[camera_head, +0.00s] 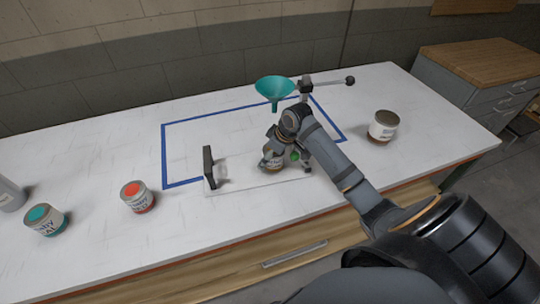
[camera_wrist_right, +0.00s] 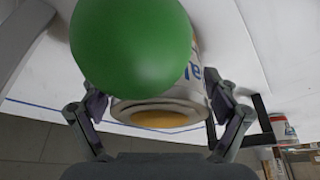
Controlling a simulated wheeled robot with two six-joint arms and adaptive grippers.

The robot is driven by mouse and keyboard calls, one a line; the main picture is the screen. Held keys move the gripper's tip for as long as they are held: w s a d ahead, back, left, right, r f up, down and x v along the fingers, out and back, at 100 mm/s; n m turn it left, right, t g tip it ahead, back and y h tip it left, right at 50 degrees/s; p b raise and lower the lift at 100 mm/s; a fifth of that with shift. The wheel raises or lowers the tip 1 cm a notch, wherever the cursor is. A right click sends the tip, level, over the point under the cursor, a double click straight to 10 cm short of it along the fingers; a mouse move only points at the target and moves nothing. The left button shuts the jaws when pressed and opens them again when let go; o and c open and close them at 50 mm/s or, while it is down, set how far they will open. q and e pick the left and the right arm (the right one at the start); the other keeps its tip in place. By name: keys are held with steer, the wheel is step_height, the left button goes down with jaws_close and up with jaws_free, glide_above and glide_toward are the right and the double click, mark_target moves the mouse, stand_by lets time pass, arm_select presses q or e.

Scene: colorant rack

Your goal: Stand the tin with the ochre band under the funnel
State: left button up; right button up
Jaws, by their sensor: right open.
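The tin with ochre paint in its open top (camera_wrist_right: 165,119) lies between the fingers of my right gripper (camera_wrist_right: 160,115) in the right wrist view. In the head view this tin (camera_head: 271,160) is partly hidden by my right gripper (camera_head: 272,150). The gripper is open around it. A green ball (camera_wrist_right: 132,42) covers much of the tin in the wrist view; it also shows beside the gripper in the head view (camera_head: 295,155). The teal funnel (camera_head: 275,88) is held on a dark stand above and behind the gripper. My left gripper is out of view.
A dark upright plate (camera_head: 209,167) stands left of the gripper on a pale board. A red tin (camera_head: 137,196), a teal tin (camera_head: 45,220) and a grey bottle (camera_head: 10,194) stand at left. Another tin (camera_head: 383,126) stands at right. Blue tape (camera_head: 164,160) outlines an area.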

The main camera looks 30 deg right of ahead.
steer(key=shift+d+r, duration=0.1)
steer(key=shift+r, duration=0.3)
steer(key=v, duration=1.1)
steer(key=shift+s+r, duration=0.2)
steer(key=shift+s+f, duration=0.1)
